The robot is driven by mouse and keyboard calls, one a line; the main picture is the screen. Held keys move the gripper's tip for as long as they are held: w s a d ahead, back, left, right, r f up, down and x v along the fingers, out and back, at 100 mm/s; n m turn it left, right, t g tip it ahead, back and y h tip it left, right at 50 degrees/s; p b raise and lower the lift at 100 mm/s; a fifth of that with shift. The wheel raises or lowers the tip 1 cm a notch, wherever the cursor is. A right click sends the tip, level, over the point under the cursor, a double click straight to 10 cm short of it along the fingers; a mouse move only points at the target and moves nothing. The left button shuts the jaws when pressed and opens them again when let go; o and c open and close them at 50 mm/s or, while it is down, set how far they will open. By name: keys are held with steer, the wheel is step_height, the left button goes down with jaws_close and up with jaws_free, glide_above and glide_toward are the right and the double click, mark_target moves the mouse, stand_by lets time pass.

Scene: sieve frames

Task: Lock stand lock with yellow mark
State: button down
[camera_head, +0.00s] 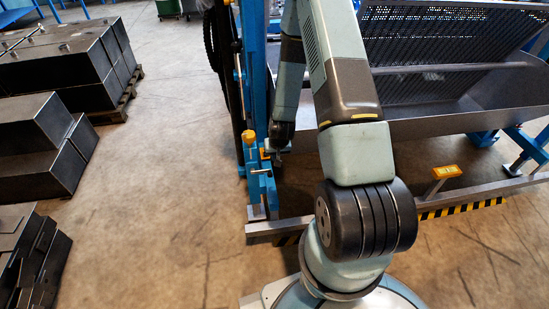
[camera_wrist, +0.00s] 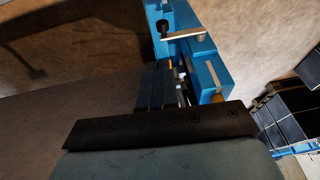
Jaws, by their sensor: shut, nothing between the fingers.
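The blue stand (camera_head: 262,188) rises at the front left of the steel frame, with a yellow-orange knob (camera_head: 249,137) on its top. In the wrist view the blue stand (camera_wrist: 200,62) shows a metal lever (camera_wrist: 183,38) with a black knob at its left end. A small yellow mark (camera_wrist: 171,64) shows just below, and an orange-brown knob (camera_wrist: 217,98) sits lower right. My gripper (camera_head: 276,153) is shut and empty, close beside the stand top. Its dark fingers (camera_wrist: 157,82) in the wrist view overlap the blue body; I cannot tell whether they touch it.
A perforated sieve trough (camera_head: 450,100) stands behind my arm at the right. A steel rail (camera_head: 400,208) with an orange-yellow block (camera_head: 446,172) and striped tape runs along the front. Dark metal boxes (camera_head: 40,140) stand at the left. The floor between boxes and stand is clear.

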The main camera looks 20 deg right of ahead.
glide_toward(270, 173)
steer(key=x, duration=0.5)
steer(key=shift+x, duration=0.85)
steer(key=shift+s+d, duration=0.1)
steer(key=shift+d, duration=0.1)
steer(key=shift+a+f, duration=0.1)
steer(key=shift+a, duration=0.05)
